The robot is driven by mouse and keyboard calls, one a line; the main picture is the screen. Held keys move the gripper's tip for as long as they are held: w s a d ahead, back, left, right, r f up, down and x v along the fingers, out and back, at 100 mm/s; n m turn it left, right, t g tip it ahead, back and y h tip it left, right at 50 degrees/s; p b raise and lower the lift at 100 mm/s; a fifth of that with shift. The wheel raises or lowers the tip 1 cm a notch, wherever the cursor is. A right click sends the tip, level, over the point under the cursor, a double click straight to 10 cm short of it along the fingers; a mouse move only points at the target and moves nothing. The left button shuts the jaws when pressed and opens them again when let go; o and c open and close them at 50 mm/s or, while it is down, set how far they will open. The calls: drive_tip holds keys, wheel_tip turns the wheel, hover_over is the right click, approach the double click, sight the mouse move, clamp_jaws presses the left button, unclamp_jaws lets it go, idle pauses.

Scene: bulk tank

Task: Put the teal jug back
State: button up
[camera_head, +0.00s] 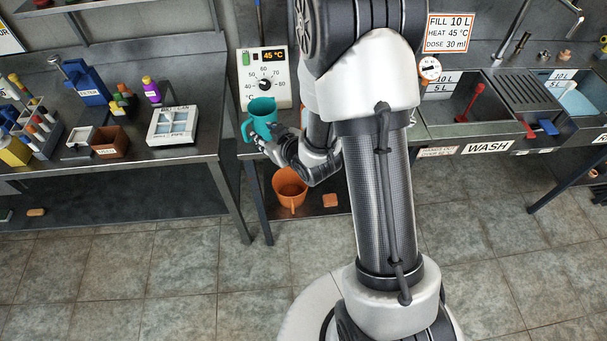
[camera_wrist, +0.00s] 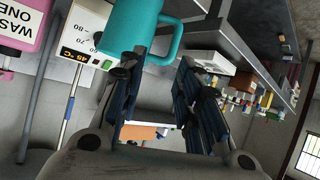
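The teal jug (camera_head: 263,117) is upright in the head view, in front of the white temperature panel, with its handle to the left. My gripper (camera_head: 261,141) is just below it, partly hidden by my own wrist. In the wrist view, the jug (camera_wrist: 130,28) is at the top, with its handle (camera_wrist: 176,40) to the right. My gripper (camera_wrist: 156,68) shows two fingers spread apart there, with background visible between them. The tips are close to the jug's base and handle; I cannot tell whether they touch it. What supports the jug is hidden.
The temperature panel (camera_head: 265,78) reads 45 °C. An orange jug (camera_head: 289,188) stands on a low shelf below, beside an orange block (camera_head: 330,200). A crowded bench (camera_head: 190,152) is to the left. A wash sink (camera_head: 462,105) is to the right. The tiled floor in front is clear.

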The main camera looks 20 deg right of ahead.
drive_tip(key=s+d+r+m+g+h, duration=0.15)
drive_tip(key=s+r, duration=0.35)
drive_tip(key=r, duration=0.5)
drive_tip(key=s+a+r+m+g, duration=0.1)
drive_tip(key=s+r, duration=0.3)
drive_tip(key=s, duration=0.9)
drive_tip(key=s+a+r+m+g, duration=0.1)
drive_tip(key=s+r+g, duration=0.3)
drive_tip(key=s, duration=0.9)
drive_tip(key=shift+s+a+r+g, duration=0.2)
drive_tip(key=shift+a+r+g, duration=0.15)
drive_tip(key=shift+r, duration=0.45)
